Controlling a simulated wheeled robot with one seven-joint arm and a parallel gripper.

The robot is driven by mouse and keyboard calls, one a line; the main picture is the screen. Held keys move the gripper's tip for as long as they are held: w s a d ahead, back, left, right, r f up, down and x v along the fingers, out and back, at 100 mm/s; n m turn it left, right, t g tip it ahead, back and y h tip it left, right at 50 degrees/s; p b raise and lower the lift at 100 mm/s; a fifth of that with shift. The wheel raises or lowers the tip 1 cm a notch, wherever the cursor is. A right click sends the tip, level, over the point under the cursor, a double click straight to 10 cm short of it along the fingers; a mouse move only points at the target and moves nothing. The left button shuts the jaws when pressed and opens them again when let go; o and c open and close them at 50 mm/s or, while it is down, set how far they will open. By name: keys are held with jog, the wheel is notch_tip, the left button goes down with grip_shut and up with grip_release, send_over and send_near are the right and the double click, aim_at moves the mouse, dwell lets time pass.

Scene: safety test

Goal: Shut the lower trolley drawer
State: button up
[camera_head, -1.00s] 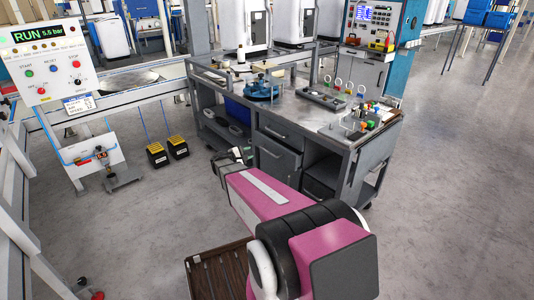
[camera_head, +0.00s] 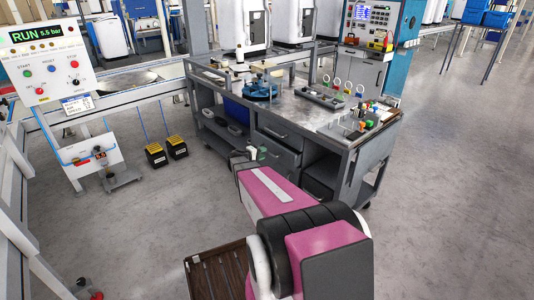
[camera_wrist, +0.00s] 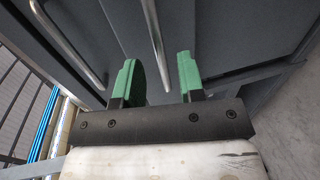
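The grey trolley (camera_head: 340,135) stands ahead with two drawer fronts on its near side. The lower drawer (camera_head: 284,155) juts out a little below the upper drawer (camera_head: 282,134). My gripper (camera_head: 256,152) is close to the left part of the lower drawer, partly hidden behind my pink arm. A metal bar handle (camera_wrist: 155,40) runs in front of the gap on a dark grey front. I cannot tell whether the fingers touch that front.
A blue round fixture (camera_head: 262,90), a tool tray (camera_head: 320,97) and colored parts stand on the trolley top. A control panel (camera_head: 48,65) and yellow-black pedals (camera_head: 166,152) are at the left. Grey floor (camera_head: 450,190) is free at the right.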

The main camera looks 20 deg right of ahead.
aim_at(272, 149)
jog(key=shift+x, duration=1.95)
jog(key=shift+c, duration=0.3)
grip_shut()
jog(key=shift+r+x, duration=0.2)
jog(key=shift+x, duration=0.85)
jog(key=shift+r+x, duration=0.25)
jog(key=shift+x, duration=0.8)
jog(key=shift+w+d, duration=0.1)
jog(key=shift+d, duration=0.05)
jog(key=shift+o, duration=0.3)
grip_release()
jog(key=v, duration=1)
jog(key=shift+a, duration=0.35)
